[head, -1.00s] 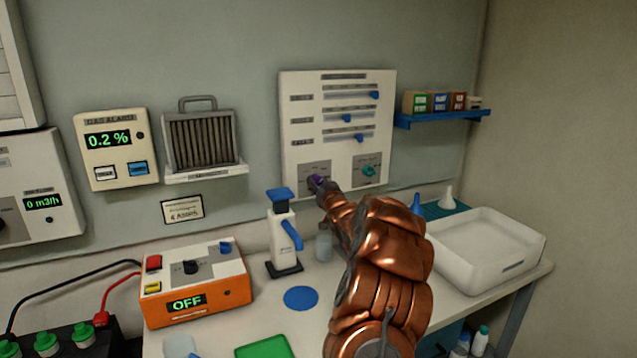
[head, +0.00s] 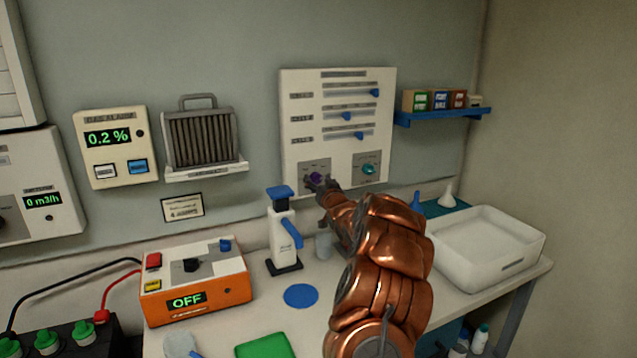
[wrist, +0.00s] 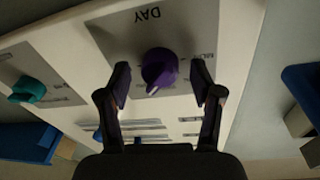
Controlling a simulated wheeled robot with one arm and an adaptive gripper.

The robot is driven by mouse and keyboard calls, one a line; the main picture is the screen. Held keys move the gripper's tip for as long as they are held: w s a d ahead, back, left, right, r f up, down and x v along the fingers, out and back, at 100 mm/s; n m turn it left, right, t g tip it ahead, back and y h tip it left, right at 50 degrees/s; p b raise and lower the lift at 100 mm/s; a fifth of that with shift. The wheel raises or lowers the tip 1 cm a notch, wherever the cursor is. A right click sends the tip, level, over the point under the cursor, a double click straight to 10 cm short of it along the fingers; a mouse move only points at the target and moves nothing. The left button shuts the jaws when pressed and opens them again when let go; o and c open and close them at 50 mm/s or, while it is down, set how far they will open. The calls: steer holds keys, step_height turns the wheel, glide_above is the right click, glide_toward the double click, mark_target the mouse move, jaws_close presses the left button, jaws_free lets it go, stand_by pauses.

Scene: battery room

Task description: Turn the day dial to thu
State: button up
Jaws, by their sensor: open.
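The day dial is a purple knob (wrist: 159,70) on a grey plate marked DAY, seen upside down in the wrist view. In the head view the purple knob (head: 317,177) is at the lower left of the white wall panel (head: 300,130), partly covered by my gripper. My gripper (wrist: 160,85) is open, with one finger on each side of the knob and a gap showing on both sides. It also shows in the head view (head: 322,184). The small day labels around the knob are too blurred to read.
A teal dial (head: 369,169) sits to the right on the same panel, below blue sliders (head: 347,115). A blue shelf (head: 440,117) with small boxes is to the right. A white pump bottle (head: 284,235) stands on the bench below, left of my arm.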

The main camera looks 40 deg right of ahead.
steer(key=v, duration=1.2)
steer(key=shift+d, duration=0.1)
stand_by(0.6)
